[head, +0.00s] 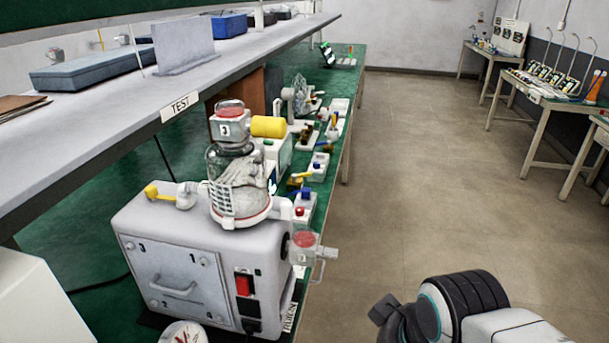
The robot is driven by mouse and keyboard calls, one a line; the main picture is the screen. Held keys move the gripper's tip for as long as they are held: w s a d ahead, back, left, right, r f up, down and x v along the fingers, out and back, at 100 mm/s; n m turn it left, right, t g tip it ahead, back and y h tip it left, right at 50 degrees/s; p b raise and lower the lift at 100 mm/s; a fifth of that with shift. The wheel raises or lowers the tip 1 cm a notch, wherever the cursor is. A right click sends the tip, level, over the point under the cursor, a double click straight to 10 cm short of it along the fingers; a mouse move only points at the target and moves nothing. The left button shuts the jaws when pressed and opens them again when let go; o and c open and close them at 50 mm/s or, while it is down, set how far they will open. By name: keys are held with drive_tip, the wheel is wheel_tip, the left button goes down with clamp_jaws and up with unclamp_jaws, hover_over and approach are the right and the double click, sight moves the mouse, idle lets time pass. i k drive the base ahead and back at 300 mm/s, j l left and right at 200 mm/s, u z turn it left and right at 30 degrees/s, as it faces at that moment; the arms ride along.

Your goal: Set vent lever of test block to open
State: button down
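A short yellow lever (153,191) sticks out to the left from a white fitting (186,195) on top of the unit. I cannot tell for sure which part is the test block or whether this is its vent lever. A clear canister (238,190) stands on the unit, with a yellow cylinder (268,126) at its top. My gripper (384,309) is at the bottom right, over the floor and apart from the unit. Its fingers are not clear.
A red switch (243,284) is on the unit's front, and a red-topped fitting (305,245) juts from its right side. Small blocks with coloured levers (303,182) line the bench behind. The grey shelf (75,110) overhangs the bench. The floor (420,190) at right is clear.

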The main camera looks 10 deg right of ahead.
sight(294, 176)
drive_tip(key=i+l+u, duration=0.15)
drive_tip(key=l+u, duration=1.25)
drive_tip(key=i+l+u, duration=0.15)
drive_tip(key=l+u, duration=0.3)
drive_tip(key=i+l+u, duration=0.1)
drive_tip(key=l+u, duration=0.75)
drive_tip(key=l, duration=0.2)
drive_tip(key=l+u, duration=1.25)
drive_tip(key=l, duration=0.2)
